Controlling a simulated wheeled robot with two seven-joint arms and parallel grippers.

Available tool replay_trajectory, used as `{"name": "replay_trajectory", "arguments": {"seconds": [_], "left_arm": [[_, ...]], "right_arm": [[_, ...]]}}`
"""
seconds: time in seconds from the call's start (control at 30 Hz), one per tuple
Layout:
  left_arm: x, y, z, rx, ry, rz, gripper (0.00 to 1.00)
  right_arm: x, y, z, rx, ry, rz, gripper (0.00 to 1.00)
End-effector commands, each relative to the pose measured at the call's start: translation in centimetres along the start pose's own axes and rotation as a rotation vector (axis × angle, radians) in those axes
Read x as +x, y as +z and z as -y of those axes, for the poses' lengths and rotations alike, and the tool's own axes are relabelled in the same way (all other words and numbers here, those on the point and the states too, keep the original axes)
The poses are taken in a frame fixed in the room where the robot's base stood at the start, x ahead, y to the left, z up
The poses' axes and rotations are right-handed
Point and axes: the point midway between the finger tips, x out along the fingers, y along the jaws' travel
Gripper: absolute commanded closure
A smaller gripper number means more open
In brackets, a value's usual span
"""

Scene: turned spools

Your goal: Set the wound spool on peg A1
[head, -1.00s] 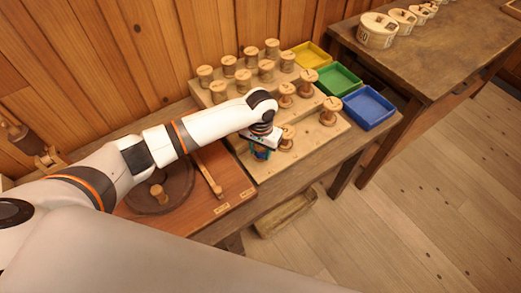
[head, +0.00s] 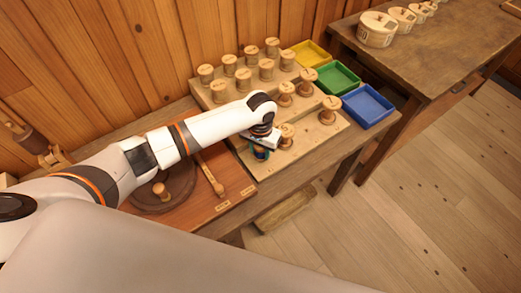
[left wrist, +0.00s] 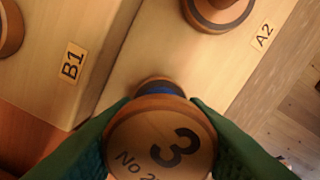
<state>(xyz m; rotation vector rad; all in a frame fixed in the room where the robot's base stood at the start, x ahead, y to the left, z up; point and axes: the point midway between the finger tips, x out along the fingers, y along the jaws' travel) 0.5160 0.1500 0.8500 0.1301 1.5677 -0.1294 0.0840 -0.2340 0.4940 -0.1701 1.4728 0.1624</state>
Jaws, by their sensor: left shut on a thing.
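The wound spool, with blue thread and a round wooden top marked 3, shows in the left wrist view (left wrist: 160,148) between my green fingers. In the head view my left gripper (head: 262,152) is shut on it at the front-left end of the stepped peg board (head: 322,130). Label A2 (left wrist: 263,36) and label B1 (left wrist: 72,63) show near it. Label A1 and any peg beneath the spool are hidden, so I cannot tell whether the spool is seated. My right gripper is not in view.
Several other spools stand on the board, one close to the right of my gripper (head: 286,134). Yellow (head: 311,54), green (head: 337,78) and blue (head: 368,104) trays lie to the right. A round dark plate (head: 150,200) and a wooden stick (head: 212,178) lie left.

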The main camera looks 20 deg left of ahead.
Motion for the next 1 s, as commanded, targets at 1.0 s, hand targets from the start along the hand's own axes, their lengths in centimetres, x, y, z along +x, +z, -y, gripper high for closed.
{"name": "replay_trajectory", "arguments": {"seconds": [1.0], "left_arm": [[-0.03, 0.06, 0.04, 0.001, 0.0, 0.002, 0.83]], "right_arm": [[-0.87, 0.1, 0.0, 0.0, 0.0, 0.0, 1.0]]}}
